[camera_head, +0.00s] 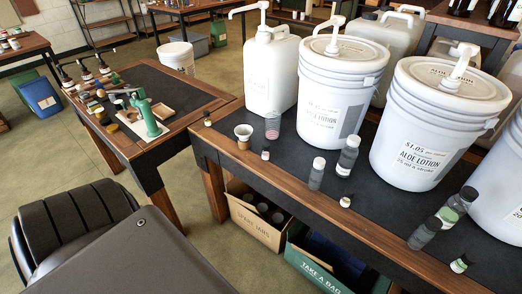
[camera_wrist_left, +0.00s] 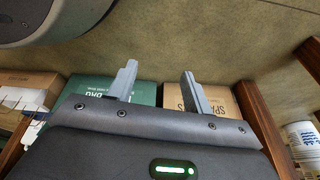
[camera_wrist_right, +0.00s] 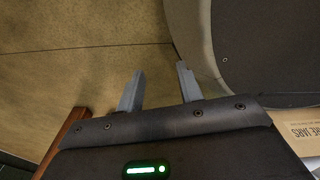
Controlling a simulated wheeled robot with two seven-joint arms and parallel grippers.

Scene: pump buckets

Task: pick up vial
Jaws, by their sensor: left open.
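Several small vials stand on the dark-topped front table (camera_head: 300,195). One is a small vial (camera_head: 345,201) with a white cap near the front edge. Another small vial (camera_head: 265,154) stands by the white cup, one (camera_head: 460,264) at the lower right, and one (camera_head: 207,119) at the far left corner. Which vial the task means cannot be told. My left gripper (camera_wrist_left: 157,80) is open and empty below table height, with boxes beyond its fingers. My right gripper (camera_wrist_right: 158,80) is open and empty over the floor. Neither gripper shows in the head view.
White pump buckets (camera_head: 340,90) and a jug (camera_head: 270,70) fill the back. A cardboard box (camera_head: 250,220) and a green box (camera_head: 310,275) sit under the table.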

